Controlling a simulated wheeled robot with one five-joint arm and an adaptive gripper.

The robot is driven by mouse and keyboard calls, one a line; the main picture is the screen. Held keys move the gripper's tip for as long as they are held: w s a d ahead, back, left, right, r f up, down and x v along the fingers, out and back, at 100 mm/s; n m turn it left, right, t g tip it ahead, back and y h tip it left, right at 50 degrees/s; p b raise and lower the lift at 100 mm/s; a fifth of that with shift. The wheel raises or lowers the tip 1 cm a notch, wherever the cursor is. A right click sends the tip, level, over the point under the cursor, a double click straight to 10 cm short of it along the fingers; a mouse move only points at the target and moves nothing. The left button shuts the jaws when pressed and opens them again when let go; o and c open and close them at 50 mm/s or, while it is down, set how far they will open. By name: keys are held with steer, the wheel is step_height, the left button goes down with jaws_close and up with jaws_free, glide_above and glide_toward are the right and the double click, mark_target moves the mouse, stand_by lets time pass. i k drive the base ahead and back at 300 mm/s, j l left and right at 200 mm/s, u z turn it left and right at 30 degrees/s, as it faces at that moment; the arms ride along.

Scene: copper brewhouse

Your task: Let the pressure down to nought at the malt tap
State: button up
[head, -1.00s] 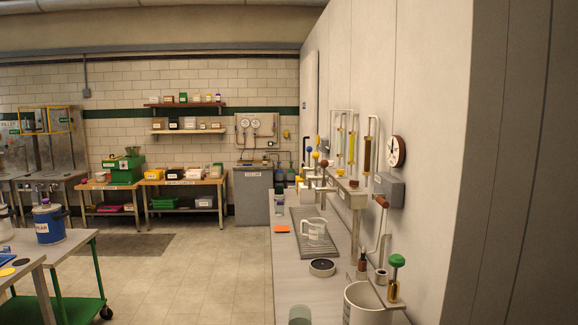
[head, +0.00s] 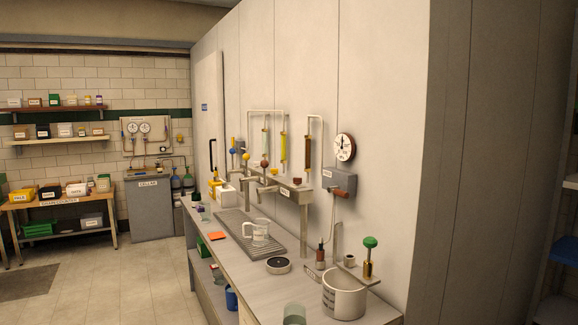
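I cannot read which tap is malt. Upright tubes stand behind them, one with yellow fill (head: 283,146) and one with brown fill (head: 308,152). A round white dial (head: 345,147) hangs above a grey wall box (head: 340,180) with a brown handle (head: 342,194); its reading is too small to tell. A green knob (head: 370,242) tops a brass fitting (head: 368,268) at the counter's near end. My gripper is not in view.
A clear jug (head: 259,232) stands on the ribbed drip tray (head: 225,216). Floor (head: 110,285) left of the counter is clear.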

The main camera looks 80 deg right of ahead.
mark_target(265, 164)
steer(key=i+l+z, duration=0.2)
steer(key=i+z, duration=0.2)
steer(key=i+l+z, duration=0.15)
steer(key=i+z, duration=0.15)
steer(key=z, duration=0.15)
steer(key=i+z, duration=0.4)
steer(key=i+j+z, duration=0.15)
steer(key=i+z, duration=0.15)
steer(key=z, duration=0.15)
steer(key=i+l+z, duration=0.1)
steer(key=i+z, duration=0.45)
steer(key=z, duration=0.25)
steer(key=i+z, duration=0.35)
steer(key=i+j+z, duration=0.25)
steer(key=z, duration=0.15)
